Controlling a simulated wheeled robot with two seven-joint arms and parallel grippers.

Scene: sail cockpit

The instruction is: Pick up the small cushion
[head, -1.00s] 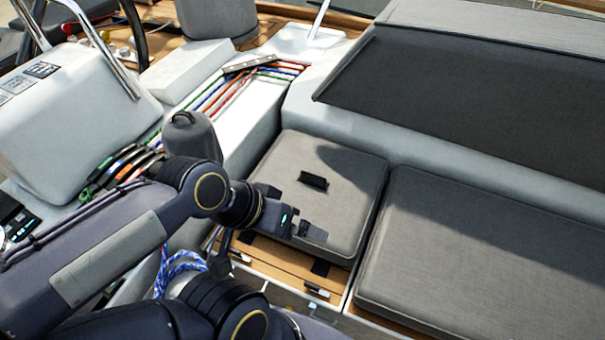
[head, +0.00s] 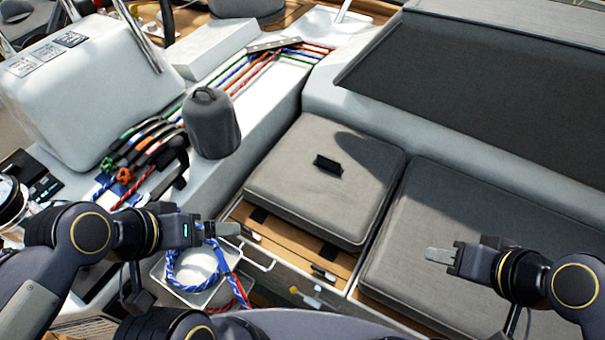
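The small cushion (head: 300,195) is a grey, roughly square pad with a black strap (head: 328,165) standing up from its top. It lies on the wooden seat locker, left of a longer grey cushion (head: 480,240). My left gripper (head: 228,229) is left of the small cushion's near corner, apart from it. My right gripper (head: 440,255) hangs over the long cushion, to the right of the small one and apart from it. Neither gripper appears to hold anything. Each is seen side-on, so the gap between its fingers does not show.
A bin with blue and white rope (head: 200,265) lies below my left gripper. A grey covered winch (head: 211,125) and coloured lines (head: 255,75) stand behind it. A dark panel (head: 450,95) rises behind the seats.

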